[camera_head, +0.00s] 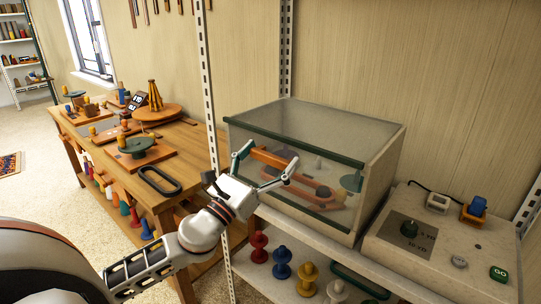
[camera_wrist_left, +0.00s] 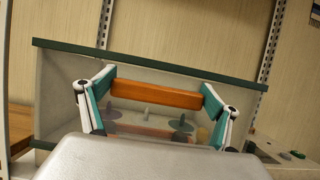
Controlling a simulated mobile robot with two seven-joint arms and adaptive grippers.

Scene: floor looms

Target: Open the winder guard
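The winder guard (camera_head: 300,185) is a clear box-shaped cover with dark green edges, standing closed over the winder on a shelf. An orange handle bar (camera_head: 272,158) runs across its front; it also shows in the left wrist view (camera_wrist_left: 156,95). My left gripper (camera_head: 266,160) is at the guard's front with its fingers spread wide, one near each end of the bar. In the left wrist view the fingertips (camera_wrist_left: 158,88) flank the bar; I cannot tell whether they touch it. Through the cover, winder parts (camera_head: 300,188) show dimly. My right gripper is out of view.
A control box (camera_head: 440,245) with a dark knob and a green GO button stands right of the guard. Several coloured spools (camera_head: 282,265) stand on the shelf below. A wooden workbench (camera_head: 185,150) with devices is at left. White perforated posts rise beside the guard.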

